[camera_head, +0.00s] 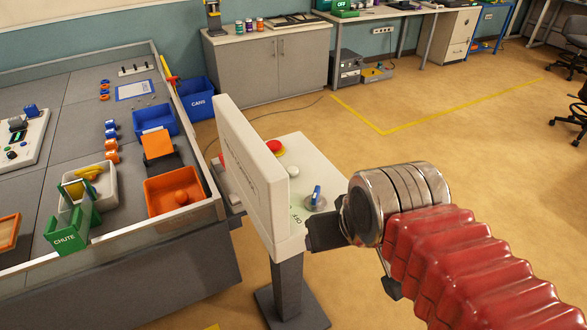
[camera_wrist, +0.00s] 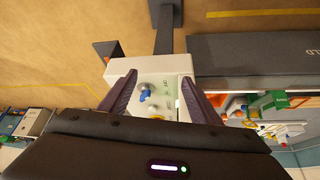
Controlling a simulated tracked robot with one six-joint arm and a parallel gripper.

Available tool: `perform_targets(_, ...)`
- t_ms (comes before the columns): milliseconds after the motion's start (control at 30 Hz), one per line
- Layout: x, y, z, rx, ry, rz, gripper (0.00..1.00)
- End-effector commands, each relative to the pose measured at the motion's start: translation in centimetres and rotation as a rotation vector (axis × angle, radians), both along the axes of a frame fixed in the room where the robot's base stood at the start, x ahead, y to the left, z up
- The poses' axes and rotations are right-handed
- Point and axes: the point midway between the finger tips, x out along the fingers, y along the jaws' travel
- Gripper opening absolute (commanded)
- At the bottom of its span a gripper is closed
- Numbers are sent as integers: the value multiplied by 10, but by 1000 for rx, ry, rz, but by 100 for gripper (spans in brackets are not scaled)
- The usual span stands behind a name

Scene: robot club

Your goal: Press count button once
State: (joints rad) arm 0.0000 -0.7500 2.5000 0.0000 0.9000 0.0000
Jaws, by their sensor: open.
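No label reading "count" is legible, so I cannot tell which one is the count button. A tall white upright panel (camera_head: 250,175) hides part of the box top. My gripper (camera_head: 318,235) is at the box's near right edge. In the wrist view my gripper (camera_wrist: 158,78) is open and empty, with the box top and blue switch (camera_wrist: 146,96) showing between its fingers.
A grey walled workbench (camera_head: 110,255) stands left of the box, with an orange bin (camera_head: 182,212), a blue bin (camera_head: 156,112) and a green chute (camera_head: 68,234). A blue CANS bin (camera_head: 199,104) and grey cabinet (camera_head: 270,70) stand behind. The floor to the right is open.

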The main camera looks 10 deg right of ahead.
Motion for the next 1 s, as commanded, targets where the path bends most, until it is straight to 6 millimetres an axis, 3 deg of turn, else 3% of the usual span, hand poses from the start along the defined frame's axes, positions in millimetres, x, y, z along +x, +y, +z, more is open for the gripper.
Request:
perform_targets(800, 0, 0, 0, 0, 0, 0, 0)
perform_targets(1000, 0, 0, 0, 0, 0, 0, 0)
